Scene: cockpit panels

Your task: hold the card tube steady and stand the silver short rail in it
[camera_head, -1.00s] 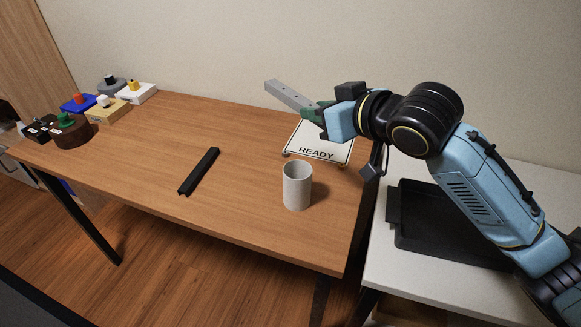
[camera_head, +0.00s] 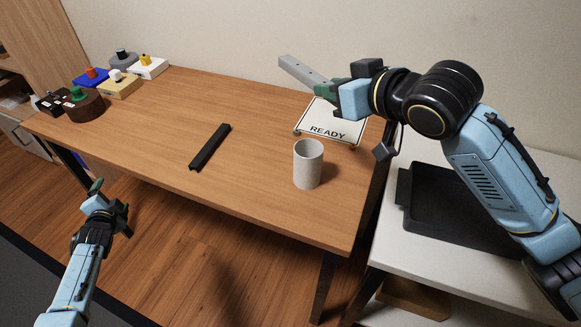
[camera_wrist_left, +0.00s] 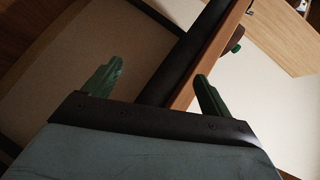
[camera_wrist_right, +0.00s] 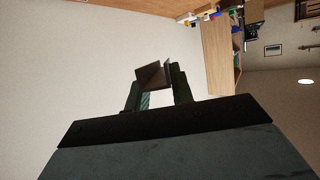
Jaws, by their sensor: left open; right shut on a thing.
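The card tube (camera_head: 307,166) is a light grey open cylinder. It stands upright on the wooden table, near its front right part. The silver short rail (camera_head: 303,71) is held in my right gripper (camera_head: 338,86), raised above the READY board and up from the tube. Its end also shows in the right wrist view (camera_wrist_right: 152,77), between the shut fingers (camera_wrist_right: 158,92). My left gripper (camera_head: 108,196) is off the front left side of the table, low and empty. In the left wrist view its green fingers (camera_wrist_left: 158,85) are spread apart.
A black rail (camera_head: 210,147) lies mid-table. The READY board (camera_head: 330,122) is at the back right. Several coloured button boxes (camera_head: 118,87) stand at the far left. A black tray (camera_head: 455,215) rests on the white side table (camera_head: 395,285). The table around the tube is clear.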

